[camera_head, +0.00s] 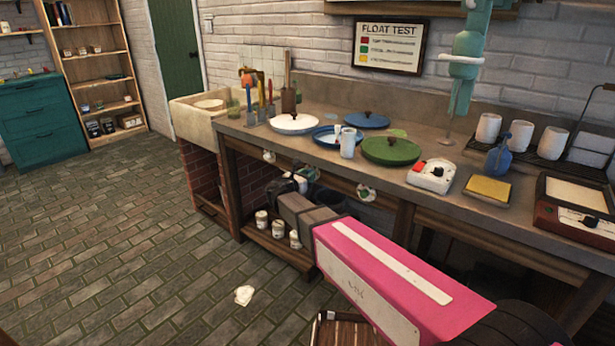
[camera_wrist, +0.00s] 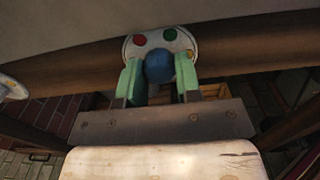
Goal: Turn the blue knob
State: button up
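The blue knob (camera_wrist: 159,66) shows in the wrist view, low on a white oval panel (camera_wrist: 158,36) on the counter's front beam. The panel also carries a red spot on its left and a green spot on its right. My gripper (camera_wrist: 159,72) has one pale green finger on each side of the blue knob. Both fingers appear to touch it, with no clear gap. In the head view, a small whitish and green panel (camera_head: 367,192) shows at the counter's front edge. The knob is too small to make out there.
The counter (camera_head: 440,205) carries lidded pans (camera_head: 391,150), a white cup (camera_head: 348,143), a small white device (camera_head: 432,174) and a yellow sponge (camera_head: 488,189). Below it are crates and paint tins (camera_head: 262,219). My pink arm link crosses the front.

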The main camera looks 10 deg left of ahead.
jog(key=c, duration=0.3)
jog(key=shift+m, duration=0.4)
jog(key=m, duration=1.1)
dwell(0.4)
jog(key=o, duration=0.9)
jog(key=shift+a, duration=0.1)
